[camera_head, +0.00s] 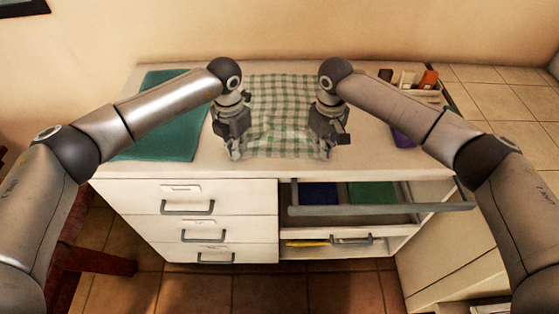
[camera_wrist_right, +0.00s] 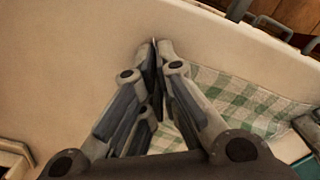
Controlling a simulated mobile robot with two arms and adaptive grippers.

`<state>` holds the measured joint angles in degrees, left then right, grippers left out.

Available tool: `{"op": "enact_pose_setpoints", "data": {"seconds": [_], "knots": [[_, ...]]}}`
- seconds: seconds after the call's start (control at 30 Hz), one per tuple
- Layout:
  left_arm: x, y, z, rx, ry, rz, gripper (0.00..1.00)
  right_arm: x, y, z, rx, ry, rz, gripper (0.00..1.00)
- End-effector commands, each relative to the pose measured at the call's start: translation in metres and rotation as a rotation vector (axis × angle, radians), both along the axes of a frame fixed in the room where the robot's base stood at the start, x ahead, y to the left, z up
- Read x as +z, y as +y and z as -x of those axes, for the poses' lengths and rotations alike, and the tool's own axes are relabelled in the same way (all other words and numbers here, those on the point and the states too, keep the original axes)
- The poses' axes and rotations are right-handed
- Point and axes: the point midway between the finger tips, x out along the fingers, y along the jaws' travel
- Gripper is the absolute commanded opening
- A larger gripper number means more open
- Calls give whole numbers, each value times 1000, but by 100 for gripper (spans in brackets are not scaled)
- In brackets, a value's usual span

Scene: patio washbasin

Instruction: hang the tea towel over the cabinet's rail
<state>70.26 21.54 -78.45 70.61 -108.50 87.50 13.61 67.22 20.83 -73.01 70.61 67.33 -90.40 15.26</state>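The green-and-white checked tea towel (camera_head: 285,100) lies on the white cabinet top, its near part pale and slightly rumpled. The cabinet's grey rail (camera_head: 385,210) runs across the right front, below the top. My left gripper (camera_head: 236,155) points down at the towel's near left corner; its finger gap is too small to judge. My right gripper (camera_head: 326,153) is at the near right corner. In the right wrist view its fingers (camera_wrist_right: 157,48) are closed together where the towel's corner (camera_wrist_right: 240,100) runs in behind them. The fingers hide the pinched spot itself.
A teal mat (camera_head: 160,140) lies left on the cabinet top. A small caddy (camera_head: 425,94) with bottles and a purple item (camera_head: 402,138) are at the right. Blue (camera_head: 318,194) and green (camera_head: 372,193) pieces lie behind the rail. Drawers with handles (camera_head: 187,208) fill the left front.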

Motion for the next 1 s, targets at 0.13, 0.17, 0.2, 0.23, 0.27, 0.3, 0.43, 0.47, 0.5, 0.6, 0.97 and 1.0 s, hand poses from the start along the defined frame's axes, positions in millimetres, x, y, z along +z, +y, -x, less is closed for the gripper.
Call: {"op": "enact_pose_setpoints", "data": {"seconds": [0.13,0.17,0.2,0.23,0.27,0.3,0.43,0.47,0.5,0.6,0.97,1.0], "knots": [[-3,4,0,4,3,-8,0,-3,-4,1,-5,4,9,0],[-3,4,0,4,3,-8,0,-3,-4,1,-5,4,9,0],[-3,4,0,4,4,-9,0,-3,-4,1,-5,5,10,0],[-3,4,0,4,4,-9,0,-3,-5,1,-5,5,10,0],[-3,4,0,5,4,-9,0,-3,-5,1,-5,5,10,0],[-3,4,0,5,3,-9,0,-4,-5,1,-6,4,11,0],[-2,5,0,5,4,-10,0,-3,-5,1,-6,5,11,0],[-2,5,0,5,4,-10,0,-3,-5,1,-6,4,12,0],[-1,5,0,6,4,-10,0,-2,-6,0,-7,4,12,0],[3,5,0,6,4,-11,0,2,-6,0,-7,4,12,0],[32,6,-1,7,1,-11,0,31,-6,0,-7,2,12,0],[35,6,-1,7,2,-11,0,34,-6,0,-7,2,12,0]]}}
